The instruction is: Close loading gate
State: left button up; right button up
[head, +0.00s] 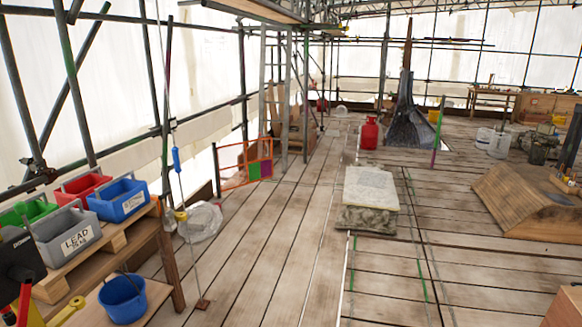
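The loading gate (245,165) shows in the head view left of centre, at the scaffold edge of the deck. It has an orange frame with a mesh-like panel and green and purple squares at its right end. Its left end is near an upright post by the white sheeting. I cannot tell from this angle whether it stands open or how it is latched. Neither of my grippers is visible.
A bench with grey (67,236), red, green and blue bins stands at left, with a blue bucket (122,298) below. A stone block (368,195) and red gas bottle (369,133) stand mid-deck. Bare planks (262,240) run towards the gate. A thin line hangs at left.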

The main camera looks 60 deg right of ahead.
aim_at(253, 169)
jog(key=z, duration=1.8)
jog(key=i+z, duration=0.1)
jog(key=i, duration=9.05)
